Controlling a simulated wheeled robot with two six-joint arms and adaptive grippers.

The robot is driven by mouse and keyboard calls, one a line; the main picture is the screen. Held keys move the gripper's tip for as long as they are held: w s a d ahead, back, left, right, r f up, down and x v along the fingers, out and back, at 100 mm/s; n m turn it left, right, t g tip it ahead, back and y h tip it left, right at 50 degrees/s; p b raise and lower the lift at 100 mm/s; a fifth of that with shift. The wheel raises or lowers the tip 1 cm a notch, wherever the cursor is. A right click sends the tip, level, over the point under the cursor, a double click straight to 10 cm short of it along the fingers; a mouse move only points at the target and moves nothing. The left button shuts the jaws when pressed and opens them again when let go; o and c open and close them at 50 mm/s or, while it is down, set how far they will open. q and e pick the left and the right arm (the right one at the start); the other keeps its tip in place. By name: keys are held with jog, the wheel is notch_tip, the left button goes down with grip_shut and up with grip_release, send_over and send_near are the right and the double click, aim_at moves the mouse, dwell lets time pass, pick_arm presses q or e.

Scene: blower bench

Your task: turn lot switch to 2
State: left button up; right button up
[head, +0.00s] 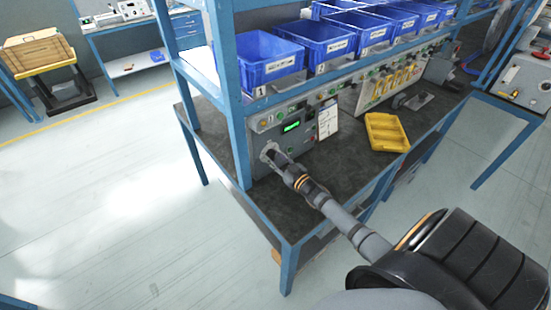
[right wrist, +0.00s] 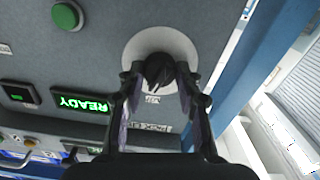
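The lot switch (right wrist: 160,72) is a dark knob on a round pale plate on the grey front panel, seen in the right wrist view. In the head view my right gripper (head: 274,154) reaches the plate at the panel's lower left. A green READY display (right wrist: 82,103) is lit beside the switch. My left gripper is not in view.
A green button (right wrist: 66,15) is on the same panel. A blue frame post (head: 236,110) stands close left of the panel in the head view. A yellow tray (head: 386,132) lies on the dark bench top (head: 335,172). Blue bins (head: 268,57) line the shelf above.

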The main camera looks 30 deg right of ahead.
jog(key=o, duration=0.4)
jog(key=s, duration=0.8)
jog(key=s+d, duration=0.1)
jog(key=s, duration=0.3)
